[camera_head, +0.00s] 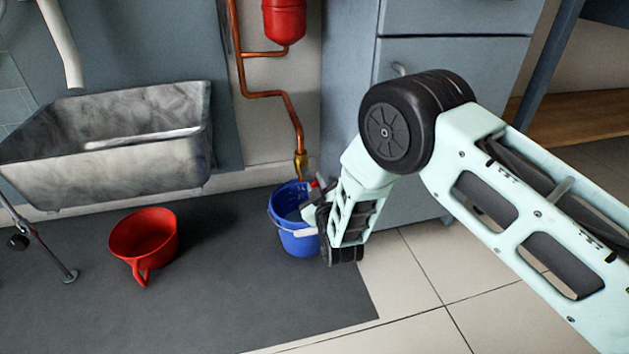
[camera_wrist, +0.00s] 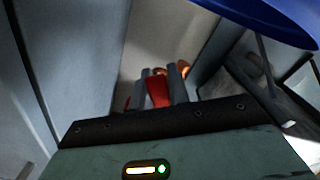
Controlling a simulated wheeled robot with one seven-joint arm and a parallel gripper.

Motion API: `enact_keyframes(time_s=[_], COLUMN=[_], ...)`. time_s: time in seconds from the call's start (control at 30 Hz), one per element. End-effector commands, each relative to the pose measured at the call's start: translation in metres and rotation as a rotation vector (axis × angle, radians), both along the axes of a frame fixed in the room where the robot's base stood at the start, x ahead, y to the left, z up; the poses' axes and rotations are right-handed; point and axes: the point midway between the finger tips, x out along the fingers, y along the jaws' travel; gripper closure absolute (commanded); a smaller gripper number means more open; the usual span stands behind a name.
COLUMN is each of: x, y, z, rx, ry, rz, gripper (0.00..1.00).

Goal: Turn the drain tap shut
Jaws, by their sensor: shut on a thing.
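The drain tap is at the lower end of a copper pipe, with a brass body (camera_head: 301,162) above the blue bucket (camera_head: 299,238). Its red handle (camera_head: 315,184) shows just beside my gripper in the head view. My gripper (camera_wrist: 160,88) is shut on the red handle (camera_wrist: 157,92), which sits between the two grey fingers in the wrist view. In the head view my gripper's fingertips are largely hidden by the wrist. The bucket stands upright on the dark mat, right under the tap, and its rim also shows at the top right of the wrist view (camera_wrist: 280,18).
A red pot-like vessel with a handle (camera_head: 146,240) stands on the dark mat (camera_head: 215,310) to the left. A metal trough sink (camera_head: 110,150) is behind it. A grey cabinet (camera_head: 425,70) rises behind my arm. A red tank (camera_head: 284,20) hangs above. Tiled floor is clear at the front right.

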Motion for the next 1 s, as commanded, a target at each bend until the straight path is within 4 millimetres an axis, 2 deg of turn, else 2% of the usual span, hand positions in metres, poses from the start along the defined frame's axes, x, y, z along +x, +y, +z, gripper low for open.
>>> enact_keyframes(time_s=[0.7,1.0], x=[0.004,0.005], y=[-0.021,-0.024], z=[0.03,0.039], rx=[-0.63,-0.836], ry=[-0.178,-0.237], rz=[0.002,0.0], gripper=[1.0,1.0])
